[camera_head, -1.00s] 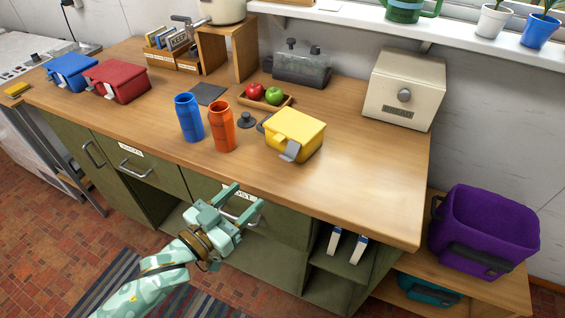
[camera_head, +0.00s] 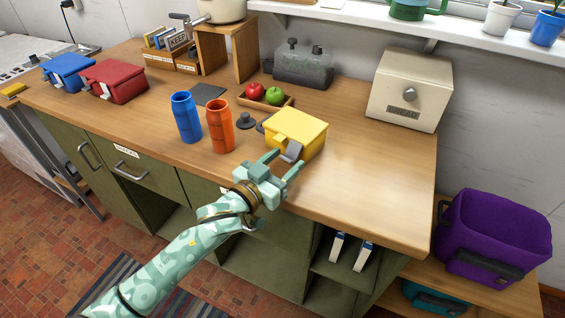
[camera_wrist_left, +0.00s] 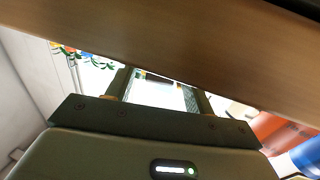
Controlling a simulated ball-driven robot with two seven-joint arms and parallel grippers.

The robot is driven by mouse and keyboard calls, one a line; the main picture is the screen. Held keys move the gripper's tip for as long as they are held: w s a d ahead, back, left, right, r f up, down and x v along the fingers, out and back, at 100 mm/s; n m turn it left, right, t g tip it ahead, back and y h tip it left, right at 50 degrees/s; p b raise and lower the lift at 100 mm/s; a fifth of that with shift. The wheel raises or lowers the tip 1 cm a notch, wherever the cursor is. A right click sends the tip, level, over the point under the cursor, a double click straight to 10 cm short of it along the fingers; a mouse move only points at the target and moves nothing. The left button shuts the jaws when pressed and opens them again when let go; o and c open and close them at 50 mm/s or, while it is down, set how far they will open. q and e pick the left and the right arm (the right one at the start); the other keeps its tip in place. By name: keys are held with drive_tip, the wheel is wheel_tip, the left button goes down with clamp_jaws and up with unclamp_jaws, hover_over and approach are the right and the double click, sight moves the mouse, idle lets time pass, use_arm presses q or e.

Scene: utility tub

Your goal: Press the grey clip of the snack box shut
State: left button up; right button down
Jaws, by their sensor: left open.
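The snack box is the yellow box (camera_head: 297,127) on the wooden counter, near its front edge. Its grey clip (camera_head: 291,151) sticks out from the front, tilted down and away from the wall. My left gripper (camera_head: 285,161) is open at the counter's front edge. Its fingers lie just in front of the clip, one on each side of it in the picture; I cannot tell whether they touch it. In the left wrist view the two fingers (camera_wrist_left: 160,88) are spread apart with nothing seen between them, and the box is not recognisable. My right gripper is not in view.
An orange bottle (camera_head: 220,126) and a blue bottle (camera_head: 186,117) stand left of the box. A wooden tray (camera_head: 264,101) with a red and a green apple lies behind it. The counter (camera_head: 375,185) is clear to the right, up to a cream cabinet (camera_head: 409,88).

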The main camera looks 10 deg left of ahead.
use_arm(q)
drive_tip(key=c, duration=1)
drive_tip(key=f+t+b, duration=0.1)
drive_tip(key=b, duration=0.1)
drive_tip(key=shift+w+f+h+b, duration=0.15)
drive_tip(key=shift+h+b, duration=0.15)
drive_tip(key=shift+b, duration=0.05)
drive_tip(key=shift+r, duration=0.3)
drive_tip(key=o, duration=1)
drive_tip(key=p+v, duration=0.3)
drive_tip(key=v, duration=1.3)
drive_tip(key=shift+f, duration=0.25)
